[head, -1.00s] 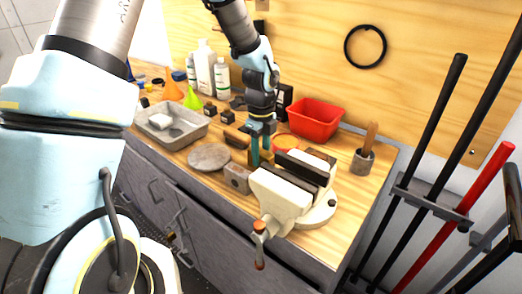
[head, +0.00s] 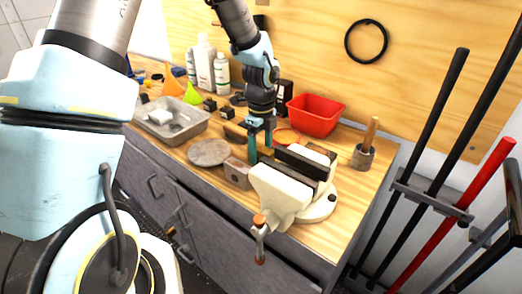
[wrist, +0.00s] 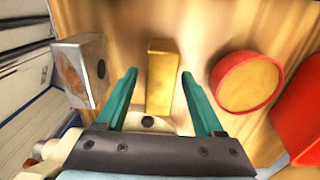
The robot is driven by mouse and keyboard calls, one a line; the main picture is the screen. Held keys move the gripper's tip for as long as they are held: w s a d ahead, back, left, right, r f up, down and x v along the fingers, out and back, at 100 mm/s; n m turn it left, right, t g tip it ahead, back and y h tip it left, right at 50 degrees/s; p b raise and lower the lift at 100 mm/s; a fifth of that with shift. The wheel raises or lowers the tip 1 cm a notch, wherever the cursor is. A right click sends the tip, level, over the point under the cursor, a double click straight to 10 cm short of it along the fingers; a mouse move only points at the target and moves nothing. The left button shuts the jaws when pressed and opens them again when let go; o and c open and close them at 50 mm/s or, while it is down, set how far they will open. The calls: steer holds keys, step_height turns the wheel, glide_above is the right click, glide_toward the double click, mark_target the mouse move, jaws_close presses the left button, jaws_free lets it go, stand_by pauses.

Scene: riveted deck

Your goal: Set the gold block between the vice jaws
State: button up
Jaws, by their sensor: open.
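The gold block (wrist: 162,78) stands out on the bench in the wrist view, between the two teal fingers of my gripper (wrist: 160,95). A gap shows on each side of it, so the fingers are open and not closed on it. The vice is cream with dark jaws (head: 305,165); a clear gap shows between the jaws. A bit of the vice shows at the lower left of the wrist view.
A grey metal block with a hole (head: 237,174) sits left of the vice, beside a round grey disc (head: 208,152). A red bin (head: 315,115) and a round red-rimmed dish (wrist: 247,82) are close to my gripper. A grey tray (head: 172,122) lies further left.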

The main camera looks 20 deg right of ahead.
step_height(320, 180, up, 11)
steer(key=b, duration=0.3)
steer(key=s+a+f+n+t, duration=0.1)
steer(key=a+f+n, duration=0.1)
steer(key=a+n, duration=2.1)
steer(key=a, duration=0.2)
steer(key=shift+a, duration=0.3)
steer(key=shift+o, duration=0.4)
steer(key=s+a+n, duration=0.1)
steer(key=n, duration=0.1)
steer(key=s+a+n, duration=0.1)
steer(key=a+n, duration=0.2)
steer(key=n, duration=0.1)
steer(key=shift+s+a+f+t, duration=0.3)
steer(key=shift+s+a+f, duration=0.05)
steer(key=shift+s+f, duration=0.05)
step_height(320, 180, up, 4)
steer(key=n+g+p, duration=0.2)
steer(key=n, duration=0.5)
glide_above(262, 148)
step_height(262, 148, down, 5)
steer(key=shift+w+f+p, duration=0.1)
steer(key=shift+f+p, duration=0.05)
steer(key=shift+p, duration=0.35)
steer(key=shift+f+p, duration=1.1)
steer(key=shift+f, duration=1.6)
